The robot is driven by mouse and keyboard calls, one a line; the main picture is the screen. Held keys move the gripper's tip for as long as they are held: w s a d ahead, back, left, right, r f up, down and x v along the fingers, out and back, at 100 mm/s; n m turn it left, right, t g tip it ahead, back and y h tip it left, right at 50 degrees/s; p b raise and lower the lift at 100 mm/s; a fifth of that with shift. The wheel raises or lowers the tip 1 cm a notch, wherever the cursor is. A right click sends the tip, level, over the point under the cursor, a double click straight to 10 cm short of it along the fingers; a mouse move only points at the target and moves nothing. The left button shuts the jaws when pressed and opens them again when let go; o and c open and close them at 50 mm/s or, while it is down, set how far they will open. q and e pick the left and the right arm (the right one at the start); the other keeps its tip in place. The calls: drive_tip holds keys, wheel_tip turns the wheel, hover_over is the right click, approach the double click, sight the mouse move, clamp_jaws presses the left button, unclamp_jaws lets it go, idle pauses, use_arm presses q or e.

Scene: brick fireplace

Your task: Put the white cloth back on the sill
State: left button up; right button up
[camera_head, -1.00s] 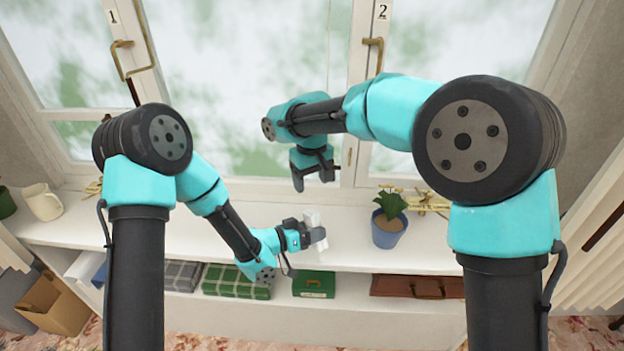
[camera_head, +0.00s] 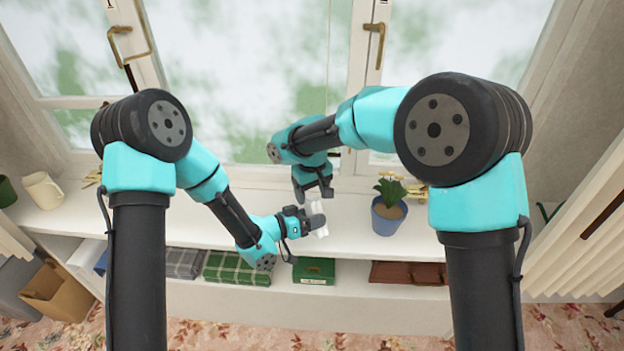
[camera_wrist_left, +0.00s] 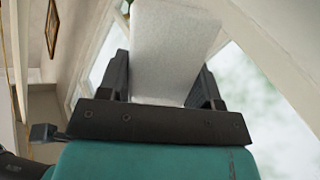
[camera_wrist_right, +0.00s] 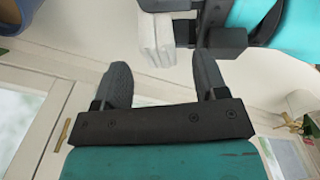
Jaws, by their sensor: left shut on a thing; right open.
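The white cloth (camera_head: 318,219) is a small folded bundle in the jaws of my left gripper (camera_head: 312,222), just above the sill (camera_head: 250,212). In the left wrist view the cloth (camera_wrist_left: 172,55) stands between both fingers. In the right wrist view it (camera_wrist_right: 157,38) shows as stacked folds beside my left gripper. My right gripper (camera_head: 318,190) is open and empty, pointing down just behind the cloth. In the right wrist view its fingers (camera_wrist_right: 165,82) are apart with nothing between them. Whether the cloth touches the sill is unclear.
A blue pot with a plant (camera_head: 386,219) stands on the sill to the right. A cream jug (camera_head: 43,190) is at the far left. Window handles (camera_head: 375,40) hang above. A green box (camera_head: 314,271) and a brown case (camera_head: 408,273) lie on the shelf below.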

sight(312, 199)
drive_tip(key=shift+f, duration=1.75)
drive_tip(key=shift+c, duration=0.4)
drive_tip(key=c, duration=0.9)
use_arm(q)
drive_tip(key=o, duration=1)
drive_tip(key=v, duration=1.2)
